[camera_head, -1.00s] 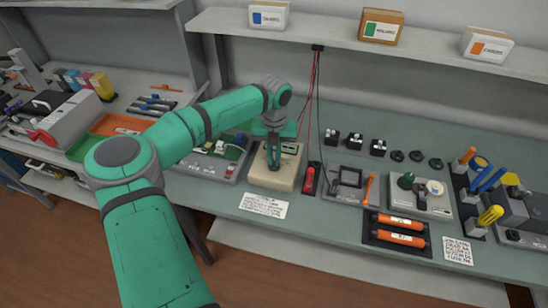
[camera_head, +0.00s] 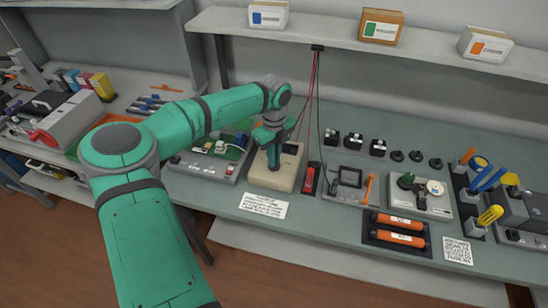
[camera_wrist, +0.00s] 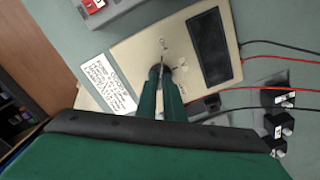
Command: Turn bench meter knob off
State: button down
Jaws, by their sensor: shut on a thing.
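The bench meter (camera_head: 266,178) is a beige box on the bench, with a dark display at its upper right. In the wrist view the meter (camera_wrist: 130,52) shows a dark screen (camera_wrist: 208,48) and small printed marks around its knob (camera_wrist: 163,69). My gripper (camera_head: 274,166) points down over the meter. In the wrist view its two green fingers (camera_wrist: 161,78) are closed around the dark knob, which they largely hide. A light pointer line shows just beyond the fingertips. I cannot read which mark it points to.
Red and black leads (camera_wrist: 275,58) run from the meter. A red probe holder (camera_head: 310,178) stands close to its right, and a grey board with parts (camera_head: 208,164) to its left. A printed card (camera_head: 264,205) lies in front. A shelf overhangs behind.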

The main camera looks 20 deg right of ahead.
jog(key=shift+w+a+r+n, duration=0.1)
jog(key=shift+w+a+n, duration=0.1)
jog(key=shift+n, duration=0.2)
jog(key=c, duration=1.9)
grip_release()
jog(key=shift+s+d, duration=0.1)
jog(key=shift+o, duration=0.2)
notch_tip(320, 180, up, 11)
